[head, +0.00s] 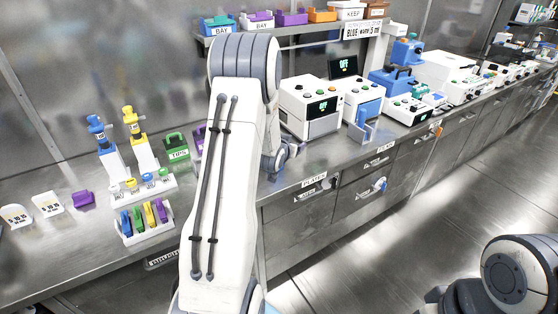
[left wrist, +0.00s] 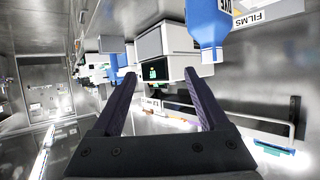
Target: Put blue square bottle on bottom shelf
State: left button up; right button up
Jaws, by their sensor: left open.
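My left gripper (left wrist: 161,76) is open in the left wrist view, with nothing between its two dark fingers. In the head view my left arm hides most of it; only part of the wrist shows beside the arm, over the bench edge. A blue body with a narrowed end (left wrist: 207,28) is at the top of the left wrist view, beyond the right finger and apart from it. It may be the blue square bottle, but it is cut off and I cannot be sure. I cannot make out the bottom shelf for certain. My right gripper is out of view.
The steel bench (head: 75,262) carries pipettes, a tube rack (head: 145,222) and purple and white trays at left. White instruments (head: 310,108) and blue cases (head: 391,80) stand at right. A wall shelf (head: 290,29) holds coloured bins. The floor (head: 440,190) in front is clear.

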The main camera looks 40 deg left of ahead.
pick_arm(q)
jog(key=a+f, duration=0.1)
jog(key=a, duration=0.2)
jog(key=w+a+f+n+y, duration=0.1)
jog(key=a, duration=0.2)
jog(key=w+a+f+t+y, duration=0.1)
jog(key=a, duration=0.2)
jog(key=shift+p, duration=0.3)
jog(key=shift+w+a+f, duration=0.2)
jog(key=shift+w, duration=0.25)
jog(key=p+x, duration=0.1)
jog(key=x, duration=0.2)
jog(key=shift+w+a+f+p, duration=0.15)
jog(key=shift+w+a+p, duration=0.15)
jog(key=shift+a+p, duration=0.1)
jog(key=shift+w+a+f, duration=0.15)
jog(key=shift+w+f, duration=0.1)
jog(key=shift+w, duration=0.35)
grip_shut()
